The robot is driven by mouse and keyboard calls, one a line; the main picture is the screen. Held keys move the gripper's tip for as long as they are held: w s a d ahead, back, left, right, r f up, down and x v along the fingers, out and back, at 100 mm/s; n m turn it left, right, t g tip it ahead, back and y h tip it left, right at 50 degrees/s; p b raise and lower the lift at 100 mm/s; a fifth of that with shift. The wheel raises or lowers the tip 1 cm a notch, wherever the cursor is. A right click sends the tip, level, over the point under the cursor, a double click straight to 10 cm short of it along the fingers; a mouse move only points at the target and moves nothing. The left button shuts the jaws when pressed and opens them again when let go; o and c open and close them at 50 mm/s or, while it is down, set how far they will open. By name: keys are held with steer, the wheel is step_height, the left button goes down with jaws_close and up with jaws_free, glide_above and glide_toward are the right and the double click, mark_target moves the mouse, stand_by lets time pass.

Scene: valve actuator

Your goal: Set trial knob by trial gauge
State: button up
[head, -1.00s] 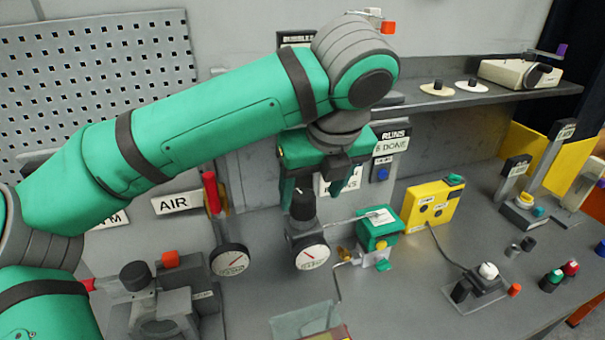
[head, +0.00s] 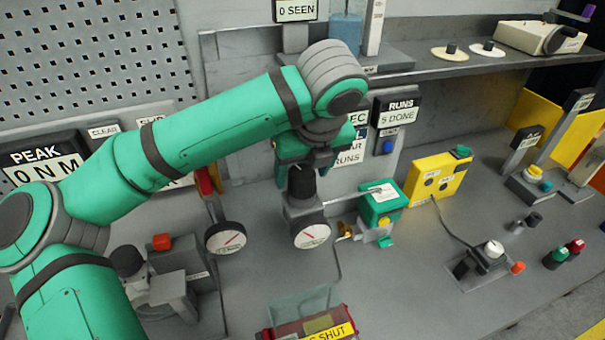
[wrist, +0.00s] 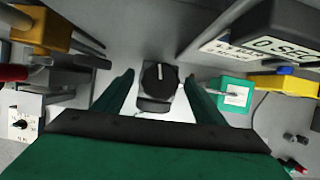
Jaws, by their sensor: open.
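The trial knob, a black knob (head: 301,184), stands on a grey regulator block. In the wrist view the black knob (wrist: 158,77) has a white pointer line on top. The trial gauge (head: 312,236), a round white dial with a red needle, is on the block's front below the knob; I cannot read its scale. My gripper (head: 303,172) points down over the knob, its green fingers open. In the wrist view my gripper (wrist: 160,82) has one finger on each side of the knob, with gaps showing. The gauge face is not visible there.
A second gauge (head: 226,238) stands to the left, near a red lever (head: 204,182). A green box (head: 381,203) is close on the right, with a yellow box (head: 438,180) beyond. A red-and-clear bin (head: 312,325) is in front. The bench between bin and gauge is clear.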

steer(key=shift+x, duration=0.75)
steer(key=shift+w, duration=0.1)
steer(key=shift+c, duration=0.5)
steer(key=c, duration=1)
steer(key=shift+o, duration=0.2)
